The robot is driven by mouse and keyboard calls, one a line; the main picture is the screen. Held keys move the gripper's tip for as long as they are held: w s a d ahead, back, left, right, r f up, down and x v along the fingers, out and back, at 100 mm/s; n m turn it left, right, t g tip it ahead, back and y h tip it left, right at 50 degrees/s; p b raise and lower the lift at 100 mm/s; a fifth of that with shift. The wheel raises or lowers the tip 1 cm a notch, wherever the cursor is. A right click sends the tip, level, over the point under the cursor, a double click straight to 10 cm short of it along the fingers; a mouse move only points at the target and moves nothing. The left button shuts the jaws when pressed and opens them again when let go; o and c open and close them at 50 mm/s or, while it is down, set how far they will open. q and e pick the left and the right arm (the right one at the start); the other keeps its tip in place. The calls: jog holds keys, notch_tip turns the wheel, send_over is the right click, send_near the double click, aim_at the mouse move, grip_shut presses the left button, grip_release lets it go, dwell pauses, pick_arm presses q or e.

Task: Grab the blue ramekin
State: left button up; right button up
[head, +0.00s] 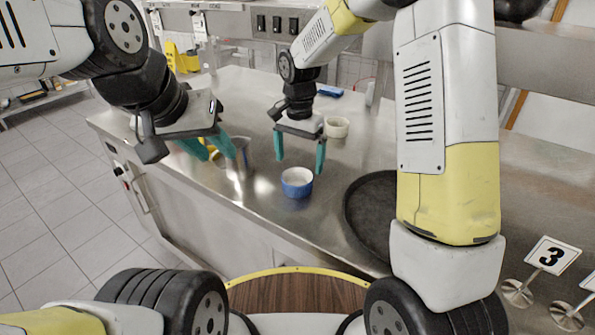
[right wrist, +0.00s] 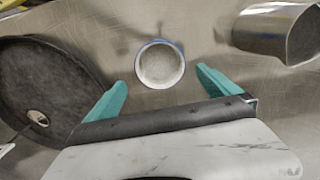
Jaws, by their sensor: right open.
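The blue ramekin (head: 297,183) stands upright on the steel counter, with a blue outside and a pale inside. In the right wrist view the ramekin (right wrist: 160,65) lies just beyond the fingertips, centred between them. My right gripper (head: 299,168) is open above and behind the ramekin, its teal fingers apart and empty. It also shows in the right wrist view (right wrist: 160,82). My left gripper (head: 219,153) is to the left, beside a metal container, with its teal fingers apart and nothing seen between them.
A metal container (head: 238,165) stands left of the ramekin. A dark round tray (head: 362,215) lies to its right. A white ramekin (head: 337,127) and a blue object (head: 330,91) are farther back. Number stands (head: 551,256) are at the right.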

aim_at(297, 179)
jog(key=f, duration=0.7)
jog(key=shift+s+a, duration=0.25)
jog(key=shift+s, duration=0.05)
jog(key=shift+c, duration=0.4)
jog(key=c, duration=1.5)
